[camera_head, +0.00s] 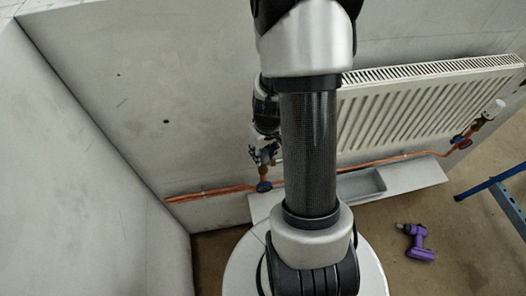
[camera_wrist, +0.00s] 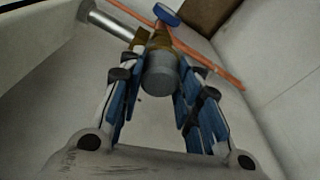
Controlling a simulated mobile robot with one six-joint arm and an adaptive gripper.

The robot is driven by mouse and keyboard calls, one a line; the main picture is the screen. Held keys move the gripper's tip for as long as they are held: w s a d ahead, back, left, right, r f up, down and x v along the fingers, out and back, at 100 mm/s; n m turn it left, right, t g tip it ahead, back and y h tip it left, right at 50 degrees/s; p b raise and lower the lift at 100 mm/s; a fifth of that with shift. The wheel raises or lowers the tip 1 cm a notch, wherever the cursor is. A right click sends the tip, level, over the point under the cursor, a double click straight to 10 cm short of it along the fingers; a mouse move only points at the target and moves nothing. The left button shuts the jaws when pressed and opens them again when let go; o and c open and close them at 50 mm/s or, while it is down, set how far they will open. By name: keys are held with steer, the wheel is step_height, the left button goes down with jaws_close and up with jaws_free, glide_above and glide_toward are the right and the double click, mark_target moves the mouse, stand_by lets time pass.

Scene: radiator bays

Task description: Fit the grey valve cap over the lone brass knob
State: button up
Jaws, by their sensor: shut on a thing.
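The grey valve cap (camera_wrist: 161,76) is a short grey cylinder in the middle of the wrist view. My gripper (camera_wrist: 160,92) has its blue-padded fingers on both sides of the cap and is shut on it. The brass knob (camera_wrist: 159,40) shows directly behind the cap, in line with it; I cannot tell how far the cap sits over it. In the head view my gripper (camera_head: 263,153) is at the left lower end of the radiator, just above a blue handle (camera_head: 264,186). The cap and knob are too small to make out there.
A white radiator (camera_head: 425,105) hangs on the wall, with a white-headed valve (camera_head: 493,109) at its right end. A copper pipe (camera_head: 210,194) runs below. A grey tray (camera_head: 360,185) lies beneath the radiator. A purple drill (camera_head: 418,243) lies on the floor.

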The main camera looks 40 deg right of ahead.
steer(key=o, duration=0.8)
steer(key=shift+o, duration=0.4)
steer(key=o, duration=0.4)
steer(key=shift+o, duration=0.2)
steer(key=shift+r, duration=0.1)
steer(key=shift+r+p, duration=1.9)
steer(key=shift+r, duration=0.4)
